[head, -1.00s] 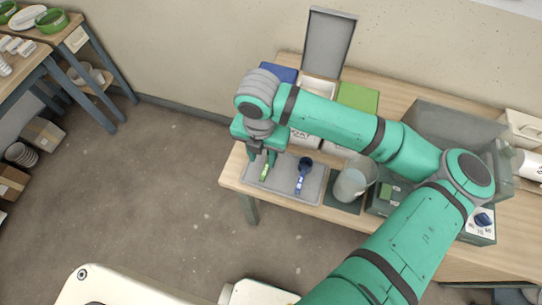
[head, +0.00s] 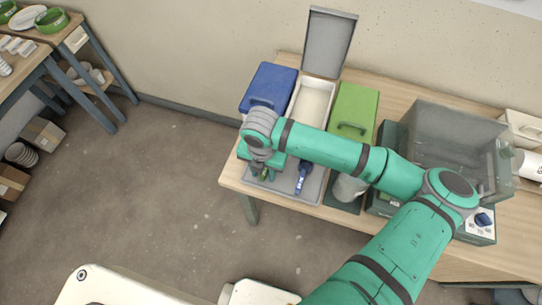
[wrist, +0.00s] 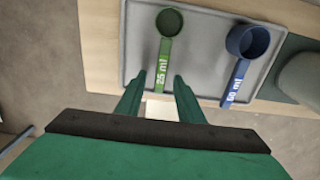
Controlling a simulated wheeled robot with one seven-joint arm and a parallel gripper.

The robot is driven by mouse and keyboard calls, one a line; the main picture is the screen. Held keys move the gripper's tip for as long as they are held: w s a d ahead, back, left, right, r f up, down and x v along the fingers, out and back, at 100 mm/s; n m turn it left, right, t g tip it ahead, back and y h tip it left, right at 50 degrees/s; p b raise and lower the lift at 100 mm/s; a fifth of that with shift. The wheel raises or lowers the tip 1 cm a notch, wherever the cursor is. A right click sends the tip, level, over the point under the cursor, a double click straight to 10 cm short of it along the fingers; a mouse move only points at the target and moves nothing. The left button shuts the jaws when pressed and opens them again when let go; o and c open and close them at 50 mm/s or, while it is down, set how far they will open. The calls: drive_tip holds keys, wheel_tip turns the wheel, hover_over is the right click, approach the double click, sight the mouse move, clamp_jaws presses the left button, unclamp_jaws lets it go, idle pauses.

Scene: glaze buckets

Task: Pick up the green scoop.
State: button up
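The green scoop, marked 25 ml (wrist: 163,62), lies on the grey tray (wrist: 205,68) in the wrist view, bowl away from me and handle toward me. My gripper (wrist: 160,76) is open, with one finger on each side of the handle's near end and visible gaps between. It holds nothing. I cannot tell how high the fingertips are above the tray. In the head view my gripper (head: 264,172) is over the tray's left part and mostly hides the green scoop.
A blue scoop marked 60 ml (wrist: 247,42) lies to the right on the same tray. Behind stand a blue-lidded bin (head: 268,85), an open white bin (head: 313,103) and a green-lidded bin (head: 354,108).

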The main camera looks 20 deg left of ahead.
clamp_jaws()
drive_tip(key=shift+r, duration=0.1)
